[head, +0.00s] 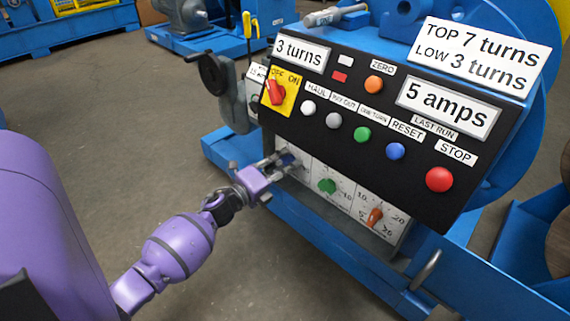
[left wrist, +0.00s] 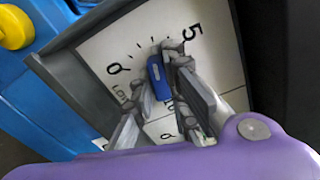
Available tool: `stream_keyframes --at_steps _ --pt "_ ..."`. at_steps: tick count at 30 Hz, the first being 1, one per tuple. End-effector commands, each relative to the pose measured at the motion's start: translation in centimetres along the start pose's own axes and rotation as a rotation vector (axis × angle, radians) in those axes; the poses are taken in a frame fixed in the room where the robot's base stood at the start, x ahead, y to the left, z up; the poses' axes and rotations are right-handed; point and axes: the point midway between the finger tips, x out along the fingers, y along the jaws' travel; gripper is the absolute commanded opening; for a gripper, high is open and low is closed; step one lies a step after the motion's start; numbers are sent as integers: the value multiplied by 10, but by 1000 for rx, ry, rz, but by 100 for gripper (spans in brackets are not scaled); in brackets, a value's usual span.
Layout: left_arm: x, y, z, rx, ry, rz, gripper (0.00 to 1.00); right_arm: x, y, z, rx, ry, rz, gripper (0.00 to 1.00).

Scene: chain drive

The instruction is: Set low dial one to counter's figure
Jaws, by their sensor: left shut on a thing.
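The low dial with the blue knob (left wrist: 158,78) is at the left of the white lower dial strip. Its scale shows a 5 and other figures in the left wrist view; part is hidden by my fingers. My left gripper (head: 286,162) reaches in from the left and is shut on the blue knob. The knob looks narrow and long; I cannot tell exactly which mark it points to. The counter (head: 300,53) reads "3 turns". A placard (head: 482,58) reads "TOP 7 turns, LOW 3 turns". My right gripper is not in view.
Above are several push buttons, a red STOP button (head: 439,179), a "5 amps" display (head: 448,107) and a red switch (head: 275,91). Floor at left is open.

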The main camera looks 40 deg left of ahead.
Motion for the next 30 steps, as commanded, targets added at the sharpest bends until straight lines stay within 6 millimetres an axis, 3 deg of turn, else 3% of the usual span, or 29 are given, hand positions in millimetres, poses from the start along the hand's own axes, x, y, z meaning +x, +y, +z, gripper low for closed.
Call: stream_keyframes --at_steps 2,3,7,19,23,30 --pt "0 1 0 -1 0 1 0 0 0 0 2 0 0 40" --pt "0 1 0 -1 0 1 15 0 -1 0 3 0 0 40" --pt "0 1 0 -1 0 1 32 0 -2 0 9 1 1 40" --pt "-6 1 0 -2 0 1 33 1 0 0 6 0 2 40" --pt "-26 2 0 -1 -1 4 33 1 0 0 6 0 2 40" --pt "-79 2 0 -3 -1 4 33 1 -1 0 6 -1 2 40"
